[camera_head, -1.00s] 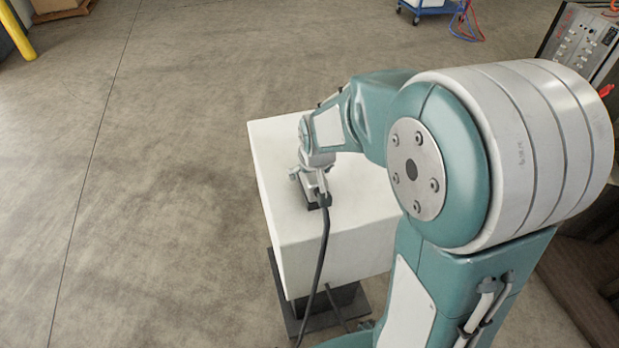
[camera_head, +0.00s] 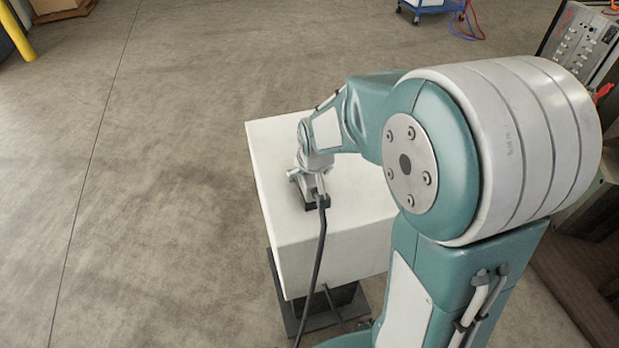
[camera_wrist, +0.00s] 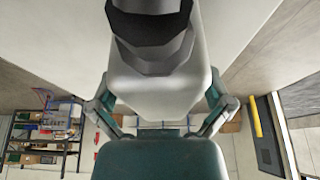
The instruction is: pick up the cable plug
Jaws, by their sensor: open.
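The cable plug (camera_head: 321,189) is on the front part of the white block, with a dark cable (camera_head: 319,245) hanging from it down the block's front. My gripper (camera_head: 309,173) is low over the block at the plug and partly hides it. In the wrist view the plug (camera_wrist: 160,88) appears as a large pale grey body with a dark faceted collar. Open gripper linkages show on its left and right sides. The fingertips are hidden, so contact cannot be told.
The white block (camera_head: 345,240) stands on a dark pedestal (camera_head: 335,310), its right part covered by my arm. Open concrete floor (camera_head: 150,200) lies to the left. A control panel (camera_head: 583,40) stands at the upper right. A blue cart (camera_head: 430,10) is far back.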

